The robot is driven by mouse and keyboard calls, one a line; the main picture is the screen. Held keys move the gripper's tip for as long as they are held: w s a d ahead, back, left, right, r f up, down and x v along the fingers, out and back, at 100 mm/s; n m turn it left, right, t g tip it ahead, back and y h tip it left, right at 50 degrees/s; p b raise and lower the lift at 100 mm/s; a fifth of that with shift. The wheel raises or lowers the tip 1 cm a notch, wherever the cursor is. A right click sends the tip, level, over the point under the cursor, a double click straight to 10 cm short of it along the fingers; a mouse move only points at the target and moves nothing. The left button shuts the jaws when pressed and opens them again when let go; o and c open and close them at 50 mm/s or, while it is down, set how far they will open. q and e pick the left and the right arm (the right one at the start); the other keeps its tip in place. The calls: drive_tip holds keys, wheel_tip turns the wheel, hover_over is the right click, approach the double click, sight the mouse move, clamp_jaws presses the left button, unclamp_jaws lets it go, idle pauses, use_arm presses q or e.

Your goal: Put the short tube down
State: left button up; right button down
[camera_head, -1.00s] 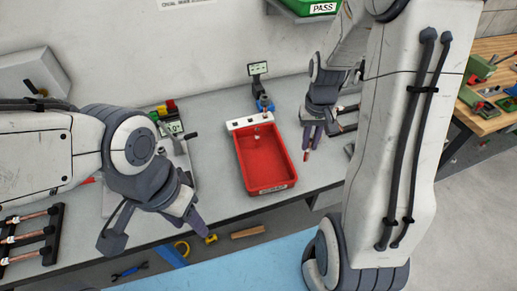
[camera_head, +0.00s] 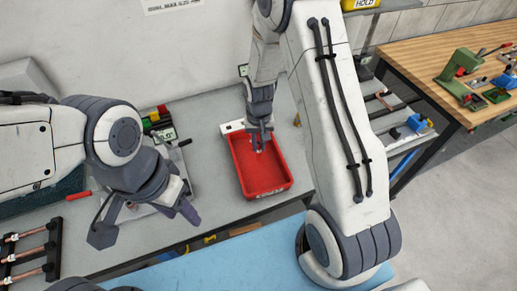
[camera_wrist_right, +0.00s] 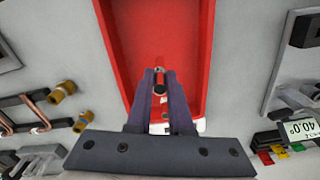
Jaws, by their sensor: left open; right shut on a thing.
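The short tube (camera_wrist_right: 158,78) is between the fingertips of my right gripper (camera_wrist_right: 160,82), seen nearly end-on in the right wrist view. In the head view my right gripper (camera_head: 261,143) is over the back part of the red tray (camera_head: 268,192); the tray also fills the middle of the right wrist view (camera_wrist_right: 205,35). The fingers are shut on the tube. I cannot tell whether the tube touches the tray floor. My left gripper (camera_head: 145,222) is open and empty over the front left of the bench.
A rack with copper tubes (camera_head: 30,255) lies at the far left. A scale display (camera_head: 163,134) and coloured blocks (camera_head: 153,118) stand left of the tray. A wooden table (camera_head: 430,55) with tools is at the right. Brass fittings (camera_wrist_right: 62,88) lie beside the tray.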

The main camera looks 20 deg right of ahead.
sight(259, 159)
wheel_tip(259, 159, down, 3)
drive_tip(key=shift+p, duration=0.8)
drive_tip(key=shift+f, duration=0.45)
drive_tip(key=shift+f, duration=0.1)
drive_tip(key=shift+f, duration=0.15)
drive_tip(key=c, duration=0.8)
unclamp_jaws()
